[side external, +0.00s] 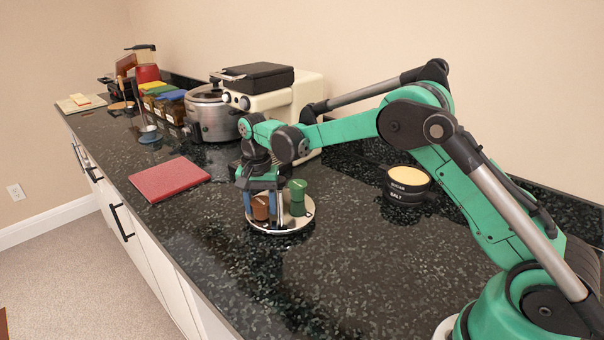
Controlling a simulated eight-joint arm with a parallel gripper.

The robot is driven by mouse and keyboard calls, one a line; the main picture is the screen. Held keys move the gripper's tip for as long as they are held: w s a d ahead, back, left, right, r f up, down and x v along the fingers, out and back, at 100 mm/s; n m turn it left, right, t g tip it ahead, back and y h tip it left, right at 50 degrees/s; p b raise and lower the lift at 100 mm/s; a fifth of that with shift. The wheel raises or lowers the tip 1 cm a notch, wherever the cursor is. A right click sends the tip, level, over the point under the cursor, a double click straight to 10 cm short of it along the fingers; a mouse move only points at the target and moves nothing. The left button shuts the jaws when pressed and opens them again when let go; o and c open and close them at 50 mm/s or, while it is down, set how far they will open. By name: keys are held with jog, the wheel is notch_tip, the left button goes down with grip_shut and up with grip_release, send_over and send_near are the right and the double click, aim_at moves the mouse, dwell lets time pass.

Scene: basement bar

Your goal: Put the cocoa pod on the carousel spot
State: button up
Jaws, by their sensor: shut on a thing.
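The brown cocoa pod (261,207) is between the fingers of my gripper (260,203) in the side external view. The gripper points down and is shut on the pod, hiding part of it. Both are over the left part of the round, pale carousel (290,228). The pod's lower end is at or very close to the carousel surface; I cannot tell whether it touches. A green, upright object (298,196) stands on the carousel just right of my gripper.
A red board (168,179) lies to the left. A slow cooker (212,114) and a cream appliance (290,98) stand behind. A black salt container (408,184) is at the right. The dark counter's front middle is clear.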

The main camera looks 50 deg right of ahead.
aim_at(260, 201)
jog(key=shift+f, duration=0.1)
jog(key=o, duration=1.2)
jog(key=s+r+n+t, duration=0.2)
jog(key=s+r+n, duration=0.15)
jog(key=r, duration=1.25)
jog(key=s+f+n+t, duration=0.2)
jog(key=s+n, duration=0.1)
jog(key=s, duration=0.4)
jog(key=s+f+n+t, duration=0.3)
jog(key=s, duration=0.5)
jog(key=shift+a+f, duration=0.3)
jog(key=shift+a, duration=0.15)
